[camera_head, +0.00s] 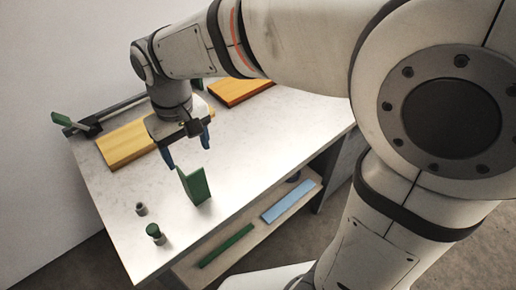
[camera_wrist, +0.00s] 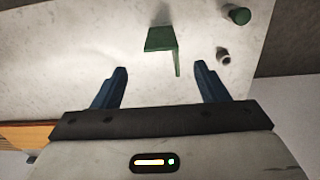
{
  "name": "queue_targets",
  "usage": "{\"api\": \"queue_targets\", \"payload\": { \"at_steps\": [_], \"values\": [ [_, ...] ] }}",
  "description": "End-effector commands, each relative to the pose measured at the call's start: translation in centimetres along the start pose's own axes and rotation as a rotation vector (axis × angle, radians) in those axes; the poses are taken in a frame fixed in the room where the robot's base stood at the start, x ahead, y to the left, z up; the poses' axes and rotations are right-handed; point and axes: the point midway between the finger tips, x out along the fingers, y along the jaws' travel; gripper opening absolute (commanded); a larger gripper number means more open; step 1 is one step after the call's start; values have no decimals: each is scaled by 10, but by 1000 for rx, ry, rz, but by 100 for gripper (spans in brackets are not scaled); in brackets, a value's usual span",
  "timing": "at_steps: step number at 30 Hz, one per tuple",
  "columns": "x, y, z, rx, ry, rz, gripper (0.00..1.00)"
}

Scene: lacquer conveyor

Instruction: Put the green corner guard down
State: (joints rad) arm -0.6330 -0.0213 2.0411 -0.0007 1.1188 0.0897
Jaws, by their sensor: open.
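A green corner guard (camera_head: 196,187) stands on the white table in the head view, with one face upright. In the wrist view the guard (camera_wrist: 163,40) shows as an L shape just beyond the fingertips. My gripper (camera_head: 188,152) has blue fingers, spread apart and empty, just behind and above the guard. In the wrist view the gripper (camera_wrist: 160,70) shows bare table between its fingers, and neither finger appears to touch the guard.
A yellow board (camera_head: 124,146) and an orange board (camera_head: 238,91) lie behind. A grey cylinder (camera_head: 141,209) and a green-topped cylinder (camera_head: 154,233) stand near the left edge. The lower shelf holds a green strip (camera_head: 226,246) and a light blue board (camera_head: 287,204). Table right of the guard is clear.

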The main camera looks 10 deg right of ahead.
Motion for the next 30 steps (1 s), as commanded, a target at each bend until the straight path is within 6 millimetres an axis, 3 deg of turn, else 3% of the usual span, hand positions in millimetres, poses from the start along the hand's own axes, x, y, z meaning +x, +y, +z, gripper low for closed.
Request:
{"api": "queue_targets", "payload": {
  "at_steps": [5, 9, 13, 15, 20, 30],
  "values": [
    [-2, 47, 27, 111, 44, 0, 67],
    [1, 100, 73, 265, 107, 11, 67],
    [8, 134, 118, 397, 160, 31, 67],
    [13, 144, 138, 452, 182, 43, 67],
    [21, 158, 166, 526, 211, 62, 67],
    [23, 160, 171, 538, 216, 65, 67]
  ]
}}
